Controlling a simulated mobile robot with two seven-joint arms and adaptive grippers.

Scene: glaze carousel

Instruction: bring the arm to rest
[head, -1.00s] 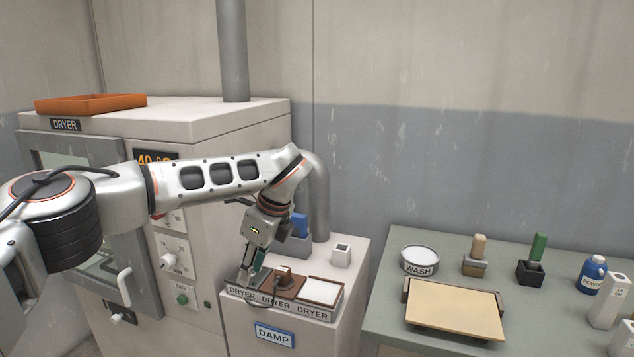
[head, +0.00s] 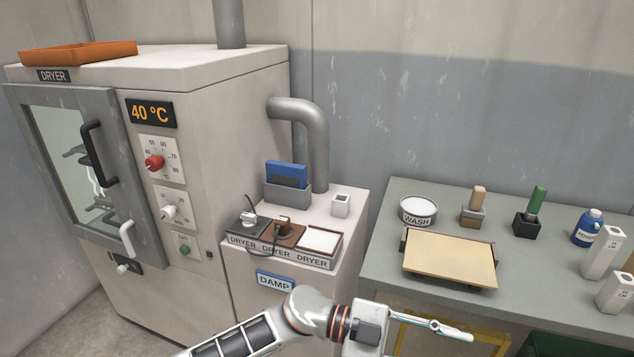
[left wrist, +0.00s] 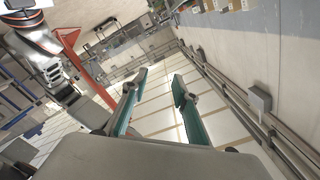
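My left arm comes in from the bottom of the head view, low in front of the damp cabinet (head: 270,281). My left gripper (head: 445,328) points to the right, in front of the green-grey table. In the left wrist view the gripper's two teal fingers (left wrist: 160,78) stand apart with nothing between them. My right gripper is not seen in the head view.
The dryer (head: 200,110) stands at left with its door shut and reads 40 °C. Three labelled places (head: 285,256) and a blue block in a grey holder (head: 287,190) are on the cabinet. The table (head: 385,262) holds a tan board, wash bowl and bottles.

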